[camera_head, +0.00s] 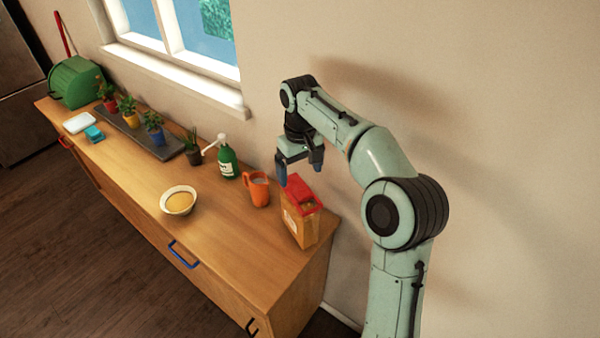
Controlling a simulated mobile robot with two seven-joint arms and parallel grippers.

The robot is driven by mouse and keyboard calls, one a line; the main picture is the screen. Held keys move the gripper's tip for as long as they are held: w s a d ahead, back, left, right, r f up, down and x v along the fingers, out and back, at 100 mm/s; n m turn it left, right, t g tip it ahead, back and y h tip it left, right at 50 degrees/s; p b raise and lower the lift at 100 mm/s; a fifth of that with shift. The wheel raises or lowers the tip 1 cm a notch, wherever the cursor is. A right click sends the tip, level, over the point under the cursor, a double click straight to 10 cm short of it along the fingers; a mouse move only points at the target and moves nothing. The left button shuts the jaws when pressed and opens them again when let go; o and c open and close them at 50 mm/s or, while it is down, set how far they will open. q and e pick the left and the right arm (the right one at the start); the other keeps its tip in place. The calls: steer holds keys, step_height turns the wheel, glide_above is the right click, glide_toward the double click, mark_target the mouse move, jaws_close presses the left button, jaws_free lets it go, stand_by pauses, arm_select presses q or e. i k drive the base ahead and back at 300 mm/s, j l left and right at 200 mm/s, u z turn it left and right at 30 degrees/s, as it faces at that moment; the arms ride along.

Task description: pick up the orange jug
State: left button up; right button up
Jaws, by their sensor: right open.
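The orange jug (260,191) stands upright on the wooden counter, near the wall, with its handle toward the left. It sits between a green bottle and a brown box with a red top. My right gripper (301,173) is open and empty, with its blue-tipped fingers pointing down. In the picture it is just up and to the right of the jug, above the box, and apart from the jug. My left gripper is not in view.
The red-topped box (298,224) stands close to the jug's right. The green pump bottle (227,162) is to its left. A bowl of yellow contents (178,201) is nearer the front. Several potted plants line a dark tray (133,137). The counter's (235,250) front right is clear.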

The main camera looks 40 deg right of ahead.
mark_target(258, 186)
steer(key=k, duration=1)
